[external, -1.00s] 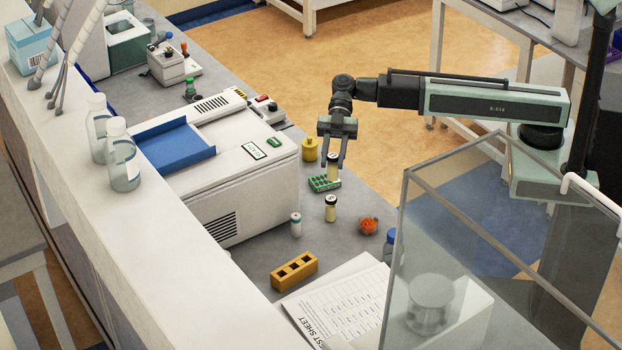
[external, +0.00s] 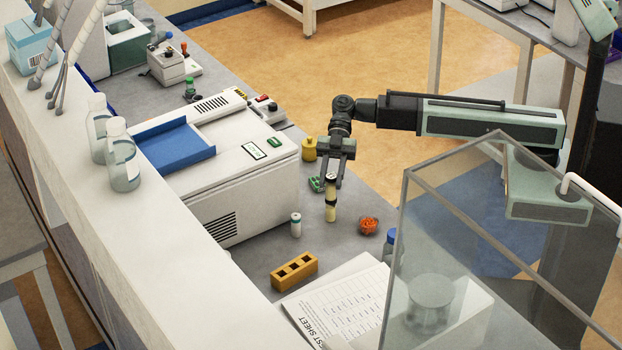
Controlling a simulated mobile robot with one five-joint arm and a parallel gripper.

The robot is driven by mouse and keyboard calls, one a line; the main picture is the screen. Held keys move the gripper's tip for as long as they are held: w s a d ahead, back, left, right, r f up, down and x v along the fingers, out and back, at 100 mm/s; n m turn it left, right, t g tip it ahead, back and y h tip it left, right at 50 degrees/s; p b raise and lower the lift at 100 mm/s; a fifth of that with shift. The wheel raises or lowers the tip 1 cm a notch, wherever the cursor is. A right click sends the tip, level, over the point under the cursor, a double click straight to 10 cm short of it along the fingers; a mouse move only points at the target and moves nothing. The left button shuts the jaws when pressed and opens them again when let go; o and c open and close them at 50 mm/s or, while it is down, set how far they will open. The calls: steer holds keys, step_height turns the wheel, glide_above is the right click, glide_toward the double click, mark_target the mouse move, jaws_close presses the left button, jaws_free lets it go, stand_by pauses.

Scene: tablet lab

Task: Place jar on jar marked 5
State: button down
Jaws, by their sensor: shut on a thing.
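My gripper (external: 331,184) points down and is shut on a small cream jar with a dark lid (external: 331,187). A second cream jar with a dark lid (external: 330,213) stands upright on the bench directly below the held one. The held jar's bottom appears in line with the lower jar's lid, with no clear gap between them; I cannot tell whether they touch. A white jar with a teal top (external: 295,225) stands to the left. No number 5 is readable on any jar at this size.
A yellow bottle (external: 309,149), a red-orange item (external: 368,226) and a yellow rack (external: 294,271) are nearby. A large white machine (external: 240,170) stands left; a glass enclosure (external: 470,240) stands right.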

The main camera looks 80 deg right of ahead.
steer(key=shift+r, duration=0.15)
steer(key=shift+f, duration=0.2)
steer(key=c, duration=1.1)
jaws_free()
steer(key=shift+o, duration=0.2)
